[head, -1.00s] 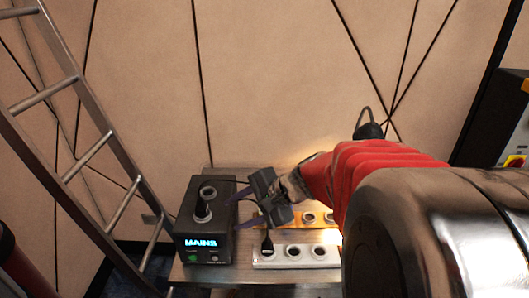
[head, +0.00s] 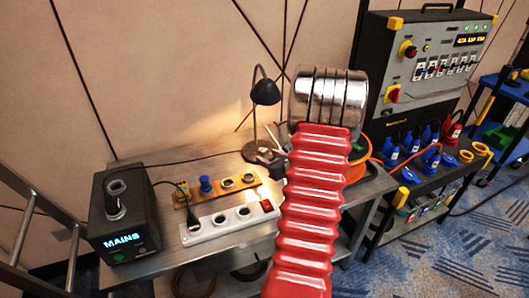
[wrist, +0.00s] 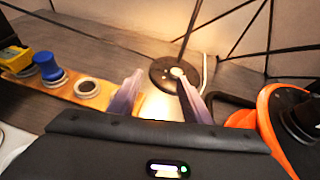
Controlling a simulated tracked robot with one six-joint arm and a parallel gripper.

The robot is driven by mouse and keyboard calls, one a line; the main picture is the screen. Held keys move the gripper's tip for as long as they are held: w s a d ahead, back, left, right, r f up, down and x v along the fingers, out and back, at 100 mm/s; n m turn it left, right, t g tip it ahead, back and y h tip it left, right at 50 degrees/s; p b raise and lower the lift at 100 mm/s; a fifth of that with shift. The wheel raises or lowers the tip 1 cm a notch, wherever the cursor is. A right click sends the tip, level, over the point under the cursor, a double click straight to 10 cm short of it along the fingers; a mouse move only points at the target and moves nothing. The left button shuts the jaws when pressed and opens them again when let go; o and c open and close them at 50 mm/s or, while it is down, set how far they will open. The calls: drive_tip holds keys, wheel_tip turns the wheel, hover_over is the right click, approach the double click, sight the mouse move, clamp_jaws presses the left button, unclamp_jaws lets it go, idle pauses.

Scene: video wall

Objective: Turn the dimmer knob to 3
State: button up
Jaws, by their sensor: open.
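I cannot make out a marked dimmer knob or a 3 in either view. A black desk lamp (head: 265,92) stands at the back of the bench, and its round black base (wrist: 162,72) shows in the wrist view. A pale round piece sits on that base; I cannot tell whether it is a knob. My gripper (wrist: 158,82) is open, with its two fingers apart in front of the lamp base and nothing seen held. In the head view, my red arm hides most of the gripper. A black MAINS box (head: 122,222) stands at the left, with a black cylinder on top.
A white power strip (head: 228,220) and an orange socket strip (head: 222,190) with a blue plug (head: 206,185) lie on the bench. An orange cable reel (wrist: 275,115) is right of my gripper. A ladder (head: 25,232) stands left; a panel rack (head: 425,75) stands right.

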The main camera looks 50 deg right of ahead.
drive_tip(key=shift+m+g+h, duration=0.3)
drive_tip(key=shift+m+h, duration=0.4)
drive_tip(key=shift+m, duration=0.2)
drive_tip(key=s+d+f, duration=0.2)
drive_tip(key=d, duration=0.1)
drive_tip(key=shift+s, duration=0.35)
drive_tip(key=shift+w, duration=0.1)
approach(263, 150)
drive_tip(key=x, duration=0.8)
drive_tip(key=c, duration=1)
